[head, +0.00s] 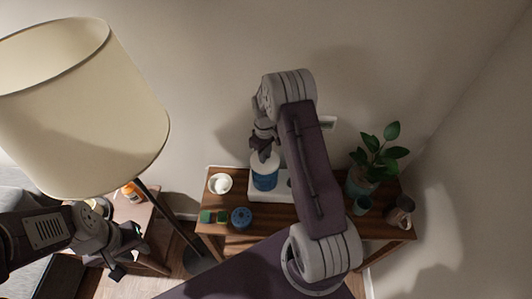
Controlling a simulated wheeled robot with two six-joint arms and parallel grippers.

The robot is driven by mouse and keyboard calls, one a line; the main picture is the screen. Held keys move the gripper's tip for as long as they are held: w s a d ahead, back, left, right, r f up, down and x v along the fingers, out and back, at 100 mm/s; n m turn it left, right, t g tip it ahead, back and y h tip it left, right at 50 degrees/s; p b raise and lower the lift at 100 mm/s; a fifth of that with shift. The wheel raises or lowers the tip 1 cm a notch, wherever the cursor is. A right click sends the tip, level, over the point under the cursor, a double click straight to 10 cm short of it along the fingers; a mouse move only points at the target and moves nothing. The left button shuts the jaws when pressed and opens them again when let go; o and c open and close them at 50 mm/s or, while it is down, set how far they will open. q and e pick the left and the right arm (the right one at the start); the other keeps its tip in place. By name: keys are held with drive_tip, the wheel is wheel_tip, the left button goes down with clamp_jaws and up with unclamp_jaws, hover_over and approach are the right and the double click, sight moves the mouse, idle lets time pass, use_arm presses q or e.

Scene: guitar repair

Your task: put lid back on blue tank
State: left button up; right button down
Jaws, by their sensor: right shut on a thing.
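The blue tank (265,181) stands upright on a white base (284,192) on the wooden table. The white lid (265,161) is directly over the tank's top; from this angle I cannot tell whether it is seated or slightly above. My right gripper (262,149) points down from above and is shut on the lid, hiding part of its top. My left gripper (132,251) is far to the left, low beside the small side table, with its fingers apart and nothing seen between them.
A large floor lamp (85,110) fills the upper left.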

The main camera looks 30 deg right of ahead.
wheel_tip(320, 180, down, 6)
drive_tip(key=b, duration=0.4)
idle(1.0)
drive_tip(key=shift+f, duration=0.2)
idle(0.4)
idle(0.6)
drive_tip(key=c, duration=0.8)
unclamp_jaws()
drive_tip(key=shift+o, duration=0.2)
